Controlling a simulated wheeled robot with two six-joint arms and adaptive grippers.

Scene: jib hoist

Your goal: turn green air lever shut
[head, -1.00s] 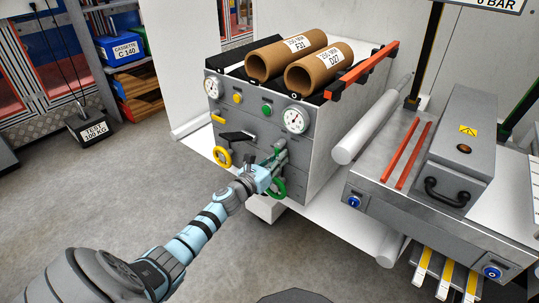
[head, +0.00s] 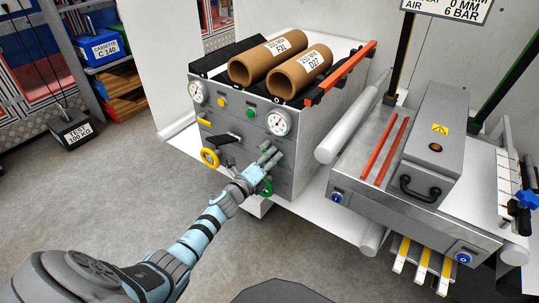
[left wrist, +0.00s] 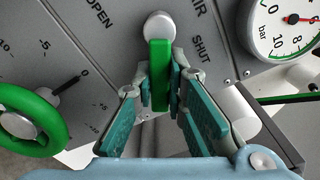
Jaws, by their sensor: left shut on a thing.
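The green air lever (left wrist: 159,72) hangs from a round silver pivot (left wrist: 158,27) on the grey panel in the left wrist view. It points down the picture, between the printed words OPEN on the left and SHUT on the right. My left gripper (left wrist: 160,95) is shut on it, with one finger pad on each side. In the head view my left gripper (head: 266,160) reaches the front of the grey cabinet (head: 240,135) and hides the lever. My right gripper is not in view.
A green handwheel (left wrist: 32,122) sits close to the left of my gripper. A pressure gauge (left wrist: 292,25) is to the upper right. A yellow ring (head: 210,158) is on the same panel. Cardboard rolls (head: 300,72) lie on top. The floor in front is clear.

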